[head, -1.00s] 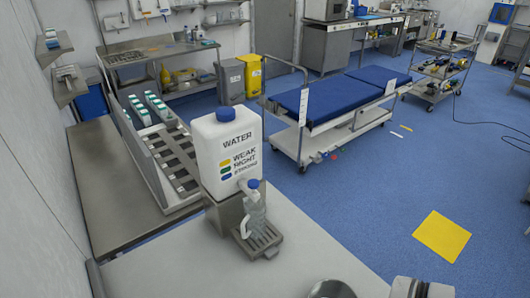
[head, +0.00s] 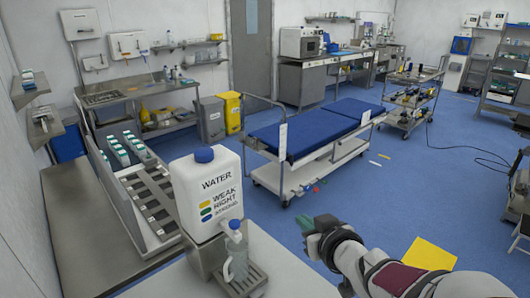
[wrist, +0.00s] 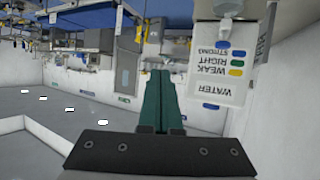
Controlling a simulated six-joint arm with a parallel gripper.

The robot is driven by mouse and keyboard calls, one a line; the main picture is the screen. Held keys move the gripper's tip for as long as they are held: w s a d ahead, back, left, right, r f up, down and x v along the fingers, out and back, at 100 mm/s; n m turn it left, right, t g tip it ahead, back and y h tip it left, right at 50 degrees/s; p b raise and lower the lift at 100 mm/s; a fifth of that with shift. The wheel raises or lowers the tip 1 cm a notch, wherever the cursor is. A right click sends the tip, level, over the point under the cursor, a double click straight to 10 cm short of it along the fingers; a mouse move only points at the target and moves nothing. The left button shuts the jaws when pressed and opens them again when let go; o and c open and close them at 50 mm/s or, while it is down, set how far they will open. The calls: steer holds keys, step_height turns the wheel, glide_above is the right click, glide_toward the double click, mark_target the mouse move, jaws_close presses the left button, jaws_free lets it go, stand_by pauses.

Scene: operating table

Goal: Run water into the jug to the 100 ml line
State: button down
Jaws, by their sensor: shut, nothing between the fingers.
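The white water container (head: 208,190) with a blue cap stands on a grey stand at the near counter; it also shows upside down in the wrist view (wrist: 215,90). Its blue-topped tap (head: 234,228) faces the front right. The clear jug (head: 236,262) stands upright under the tap on the drip tray (head: 256,278). I cannot make out any water or the 100 ml line. My gripper (head: 314,228) is to the right of the jug and tap, apart from both. Its green fingers (wrist: 160,100) are together and empty.
A slotted metal rack (head: 150,200) with several small green-and-white bottles (head: 122,145) stands left of the container. A blue-padded trolley (head: 310,132) is beyond the counter. A yellow floor mat (head: 430,254) lies to the right. The space between my gripper and the tap looks clear.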

steer(key=s+a+n+g+y, duration=0.1)
steer(key=a+n+y, duration=0.3)
steer(key=a+y, duration=0.2)
steer(key=shift+s+a+r+n+g+y, duration=0.15)
steer(key=shift+a+r+n+g+y, duration=0.2)
steer(key=shift+a, duration=0.55)
steer(key=shift+f, duration=0.1)
glide_above(235, 227)
steer(key=d, duration=0.1)
step_height(235, 227, down, 2)
steer(key=f, duration=0.1)
steer(key=shift+s+d+f, duration=0.1)
steer(key=shift+f, duration=0.75)
steer(key=shift+s+d+f, duration=0.1)
steer(key=shift+f, duration=0.75)
